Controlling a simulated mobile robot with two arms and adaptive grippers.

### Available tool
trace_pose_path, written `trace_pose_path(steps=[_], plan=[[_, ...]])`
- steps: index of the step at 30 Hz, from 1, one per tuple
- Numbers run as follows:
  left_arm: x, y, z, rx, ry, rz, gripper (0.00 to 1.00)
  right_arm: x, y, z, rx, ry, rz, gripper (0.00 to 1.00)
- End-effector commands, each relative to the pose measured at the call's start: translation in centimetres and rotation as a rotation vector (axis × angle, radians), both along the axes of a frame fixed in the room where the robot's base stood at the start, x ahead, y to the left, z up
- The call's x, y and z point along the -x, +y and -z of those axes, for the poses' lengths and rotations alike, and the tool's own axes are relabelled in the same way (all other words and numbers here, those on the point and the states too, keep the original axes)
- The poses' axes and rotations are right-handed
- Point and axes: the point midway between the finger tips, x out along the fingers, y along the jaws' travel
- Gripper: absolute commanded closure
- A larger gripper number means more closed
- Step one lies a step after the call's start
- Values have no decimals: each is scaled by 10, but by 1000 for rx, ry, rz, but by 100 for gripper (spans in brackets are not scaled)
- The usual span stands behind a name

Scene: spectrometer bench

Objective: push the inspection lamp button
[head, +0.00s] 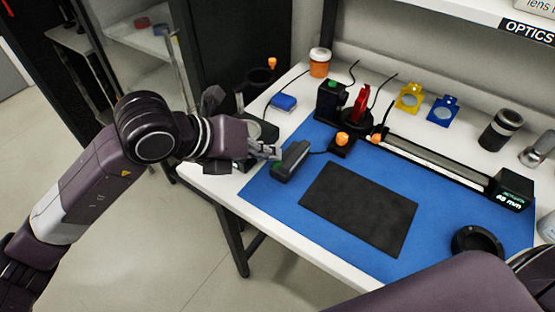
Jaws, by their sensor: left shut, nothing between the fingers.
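My left gripper (270,152) is shut and empty at the left edge of the blue mat. Its fingertips are beside a dark box-shaped device (291,161) that has a small green patch on its near end; I cannot tell whether they touch it. A black box (330,101) with a green button on top stands farther back on the mat. I cannot tell for sure which of these bears the inspection lamp button. My right gripper is not in view; only part of my right arm shows at the lower right.
The blue mat (262,196) covers much of the white bench. A black pad (359,208) lies in its middle. A rail (440,160) with a display reading 69 mm runs behind it.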

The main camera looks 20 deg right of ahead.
Motion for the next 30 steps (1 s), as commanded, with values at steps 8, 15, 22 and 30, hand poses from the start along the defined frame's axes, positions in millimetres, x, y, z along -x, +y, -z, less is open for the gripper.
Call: trace_pose_path(steps=[8, 15, 22, 30], plan=[[0, 0, -3, 1, -1, -1, 100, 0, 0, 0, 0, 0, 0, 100], [0, 0, -14, 1, -2, 0, 100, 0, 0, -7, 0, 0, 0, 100], [0, 0, -38, 2, -3, 0, 100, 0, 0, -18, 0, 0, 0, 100], [0, 0, -63, 1, -2, 0, 100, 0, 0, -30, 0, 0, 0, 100]])
